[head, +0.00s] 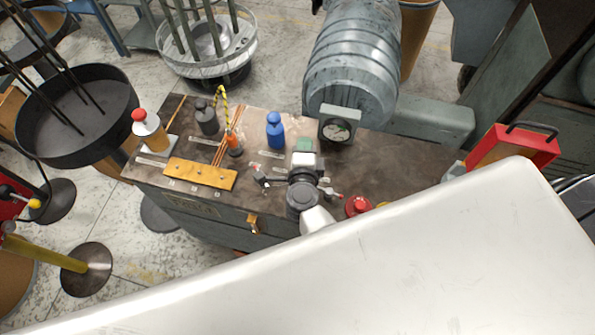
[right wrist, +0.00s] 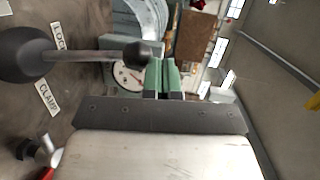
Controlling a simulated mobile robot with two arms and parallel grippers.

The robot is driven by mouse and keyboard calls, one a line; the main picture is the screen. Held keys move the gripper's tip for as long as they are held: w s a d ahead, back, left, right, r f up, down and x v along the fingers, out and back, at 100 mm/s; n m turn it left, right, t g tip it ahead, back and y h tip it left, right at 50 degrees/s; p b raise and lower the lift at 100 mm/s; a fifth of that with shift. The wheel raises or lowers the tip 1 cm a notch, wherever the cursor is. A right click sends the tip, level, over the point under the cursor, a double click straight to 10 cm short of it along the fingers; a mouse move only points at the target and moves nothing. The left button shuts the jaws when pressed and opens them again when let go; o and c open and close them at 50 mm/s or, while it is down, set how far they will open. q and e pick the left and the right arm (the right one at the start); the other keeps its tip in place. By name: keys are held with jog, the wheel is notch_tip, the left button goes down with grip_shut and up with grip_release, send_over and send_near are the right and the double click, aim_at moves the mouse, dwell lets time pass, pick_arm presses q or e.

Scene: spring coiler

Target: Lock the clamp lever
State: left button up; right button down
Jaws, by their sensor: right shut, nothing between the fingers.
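In the head view my right gripper (head: 303,147) is over the bench, and I cannot make out the lever there. My left gripper is out of view.
The dark bench top (head: 390,165) carries a gauge (head: 337,131), a blue bottle-shaped item (head: 275,130), a yellow bar (head: 200,174) and a red button (head: 357,205). A large grey motor (head: 352,70) stands behind. My white arm hides the bench front at the right.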

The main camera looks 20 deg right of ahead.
jog(key=s+d+r+p, duration=0.7)
jog(key=s+r+p, duration=0.2)
jog(key=r+p, duration=0.1)
jog(key=shift+r, duration=0.4)
jog(key=shift+d, duration=0.1)
jog(key=shift+s, duration=0.1)
